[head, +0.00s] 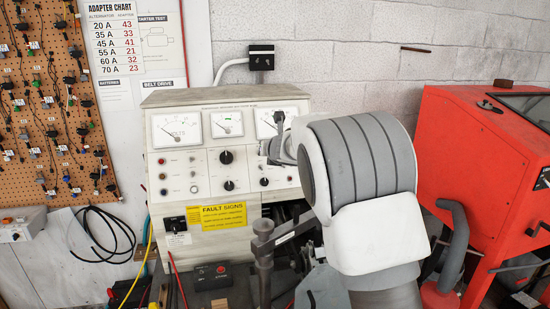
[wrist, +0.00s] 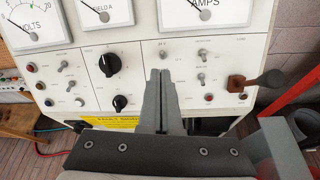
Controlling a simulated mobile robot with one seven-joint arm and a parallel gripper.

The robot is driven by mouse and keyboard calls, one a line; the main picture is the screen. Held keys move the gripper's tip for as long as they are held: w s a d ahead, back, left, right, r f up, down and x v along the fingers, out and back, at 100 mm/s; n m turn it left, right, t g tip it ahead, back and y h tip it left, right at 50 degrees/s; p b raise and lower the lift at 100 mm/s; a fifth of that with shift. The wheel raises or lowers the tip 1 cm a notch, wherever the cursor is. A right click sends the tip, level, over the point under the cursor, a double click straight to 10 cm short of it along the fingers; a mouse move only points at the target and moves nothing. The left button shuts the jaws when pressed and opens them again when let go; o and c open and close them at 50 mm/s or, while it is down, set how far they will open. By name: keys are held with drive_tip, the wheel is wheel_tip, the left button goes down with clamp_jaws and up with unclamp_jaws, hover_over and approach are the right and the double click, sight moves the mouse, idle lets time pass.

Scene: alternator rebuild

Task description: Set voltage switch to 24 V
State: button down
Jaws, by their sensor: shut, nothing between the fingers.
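The pale test bench panel (head: 200,190) faces me, with dials above and knobs and switches below. In the wrist view, a small silver toggle switch (wrist: 163,55) sits just above my fingertips, under a tiny label that seems to read 24 V. Which way its lever is set is too small to tell. My gripper (wrist: 160,72) is shut and empty, its fingers pointing at the panel just below this toggle. I cannot tell whether they touch it. In the head view my gripper (head: 265,148) is at the panel's right part, and my arm hides much of that side.
More toggles (wrist: 202,54) stand right of my fingers, and black knobs (wrist: 109,63) stand left. A brown-and-dark handled object (wrist: 260,80) juts out at the panel's right. A red cabinet (head: 465,150) stands right of the bench. A metal post (head: 264,265) rises in front.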

drive_tip(key=b+v, duration=0.1)
drive_tip(key=v, duration=0.9)
drive_tip(key=shift+f, duration=0.3)
drive_tip(key=shift+s, duration=0.1)
